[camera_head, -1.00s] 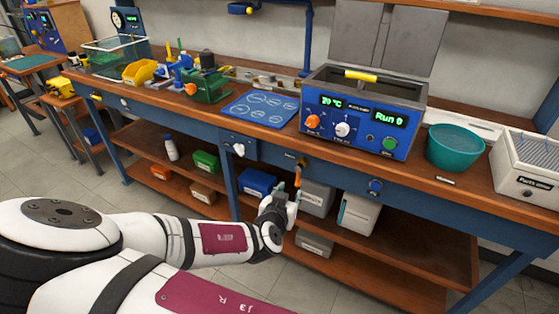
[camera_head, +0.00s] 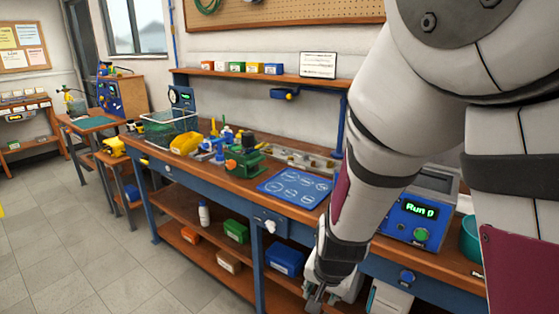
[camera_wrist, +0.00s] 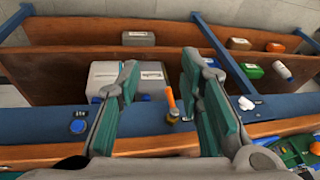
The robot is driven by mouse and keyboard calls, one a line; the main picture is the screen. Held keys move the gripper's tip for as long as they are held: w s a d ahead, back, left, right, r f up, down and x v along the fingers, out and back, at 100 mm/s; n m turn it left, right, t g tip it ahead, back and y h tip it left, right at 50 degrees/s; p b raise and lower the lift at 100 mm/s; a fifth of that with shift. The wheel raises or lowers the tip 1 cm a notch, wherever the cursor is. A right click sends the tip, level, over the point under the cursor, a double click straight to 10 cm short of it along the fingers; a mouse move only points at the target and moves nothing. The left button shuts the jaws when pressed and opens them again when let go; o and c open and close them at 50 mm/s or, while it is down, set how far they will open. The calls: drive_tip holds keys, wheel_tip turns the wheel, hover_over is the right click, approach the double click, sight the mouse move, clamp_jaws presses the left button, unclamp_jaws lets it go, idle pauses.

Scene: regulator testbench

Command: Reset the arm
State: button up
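My arm fills the right half of the head view and hides much of the blue test unit. My gripper (camera_head: 316,296) hangs at the front of the bench (camera_head: 200,183), low in the head view. In the wrist view my gripper (camera_wrist: 168,98) is open, its two green-padded fingers apart with nothing held between them. An orange-handled fitting (camera_wrist: 171,103) on the bench's front edge shows in the gap between the fingers; I cannot tell its distance from them.
The blue unit (camera_head: 408,218) shows "Run 0" and a green button. Bins, including a blue one (camera_head: 285,261), sit on the lower shelf. Open floor lies left.

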drive_tip(key=s+d+r+n+y+p, duration=0.1)
drive_tip(key=s+d+r+n, duration=0.1)
drive_tip(key=s+r, duration=0.5)
drive_tip(key=s+d+r+n+y+p, duration=0.1)
drive_tip(key=s+d+r, duration=0.15)
drive_tip(key=r, duration=0.85)
drive_tip(key=s+d+r+n+h+p, duration=0.1)
drive_tip(key=s+d+r, duration=0.1)
drive_tip(key=s, duration=0.4)
drive_tip(key=s+d+r+n+h+p, duration=0.1)
drive_tip(key=s+d+r, duration=0.2)
drive_tip(key=s+r, duration=0.2)
drive_tip(key=shift+s+d+r+n, duration=0.2)
drive_tip(key=shift+s+d+n, duration=0.2)
drive_tip(key=shift+s, duration=0.6)
